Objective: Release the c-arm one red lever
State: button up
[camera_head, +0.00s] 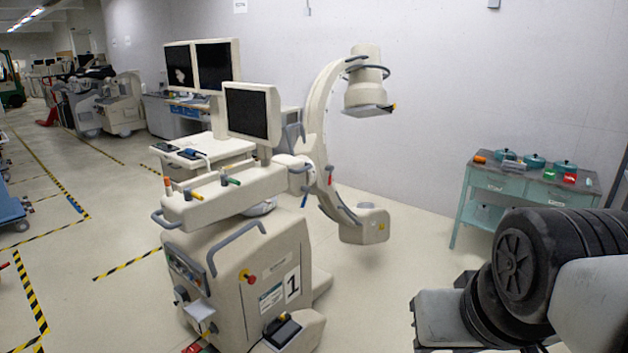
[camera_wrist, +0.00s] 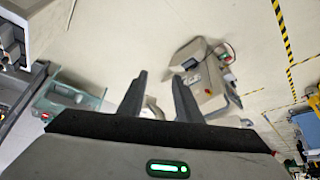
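The c-arm one (camera_head: 255,250) is a beige wheeled unit with a large "1" label, standing left of centre in the head view. A small red lever (camera_head: 329,176) shows at the joint near the lower part of its curved arm. Orange, yellow and green handles stand on its upper body. My gripper (camera_wrist: 157,74) has its two dark fingers spread apart in the wrist view, with nothing between them. A beige machine (camera_wrist: 207,80) with a small red part lies beyond the fingers. The fingertips are not visible in the head view, where my arm fills the lower right.
A teal table (camera_head: 520,187) with pots and small coloured items stands against the wall at right. A monitor (camera_head: 252,111) rises above the c-arm's body. Open floor (camera_head: 385,275) lies between the c-arm and my arm. Other covered machines stand at the far left.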

aim_at(328, 167)
jog(key=u, duration=0.15)
jog(key=z, duration=0.35)
jog(key=i+j+z, duration=0.15)
jog(key=i, duration=0.95)
jog(key=i+z, duration=0.25)
jog(key=i, duration=0.5)
jog(key=i+z, duration=0.3)
jog(key=i, duration=0.45)
jog(key=i+u, duration=0.2)
jog(key=i, duration=0.25)
jog(key=i+l+u, duration=0.1)
jog(key=i+u, duration=0.15)
jog(key=i, duration=0.2)
jog(key=i+l+u, duration=0.2)
jog(key=i, duration=0.25)
jog(key=i+j+u, duration=0.1)
jog(key=u, duration=0.3)
jog(key=i+u, duration=0.35)
jog(key=i+j+u, duration=0.1)
jog(key=u, duration=0.3)
jog(key=i+u, duration=0.2)
jog(key=u, duration=0.2)
jog(key=i+l+u, duration=0.2)
jog(key=i, duration=0.15)
jog(key=j+z, duration=0.1)
jog(key=z, duration=0.4)
